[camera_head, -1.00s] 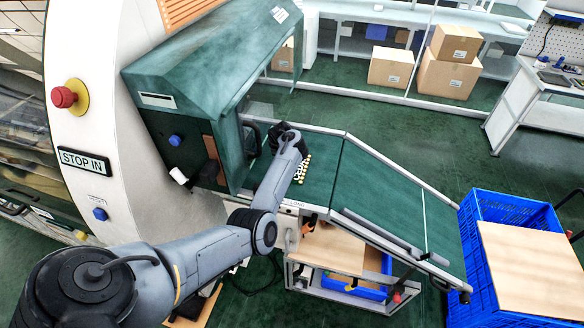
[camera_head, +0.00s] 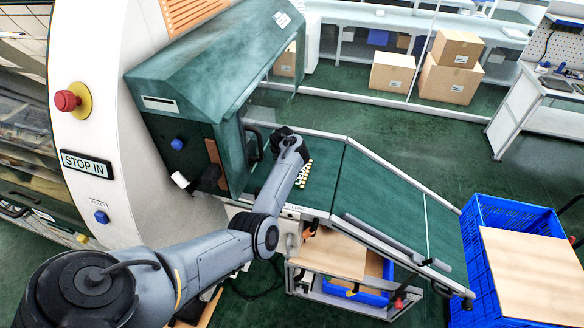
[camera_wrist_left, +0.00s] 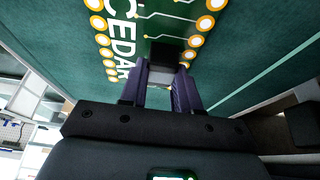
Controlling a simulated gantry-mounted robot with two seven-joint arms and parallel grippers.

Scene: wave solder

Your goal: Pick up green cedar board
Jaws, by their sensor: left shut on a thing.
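The green cedar board (camera_wrist_left: 150,22) shows in the left wrist view, with white CEDAR lettering, white traces and gold-ringed holes along its edges. In the head view only a strip of the board (camera_head: 305,174) shows beside my arm, on or just above the green conveyor; I cannot tell which. My left gripper (camera_wrist_left: 166,70) is shut on the board's near edge, around a small dark block there. In the head view the left gripper (camera_head: 284,137) is a dark shape at the machine's opening, mostly hidden by its own wrist. My right gripper is in neither view.
The green machine hood (camera_head: 215,70) stands close left of the gripper. The conveyor (camera_head: 385,195) slopes right towards a blue crate (camera_head: 475,240) with a wooden panel on it. Below is a cart (camera_head: 335,255). Cardboard boxes (camera_head: 450,75) sit at the back.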

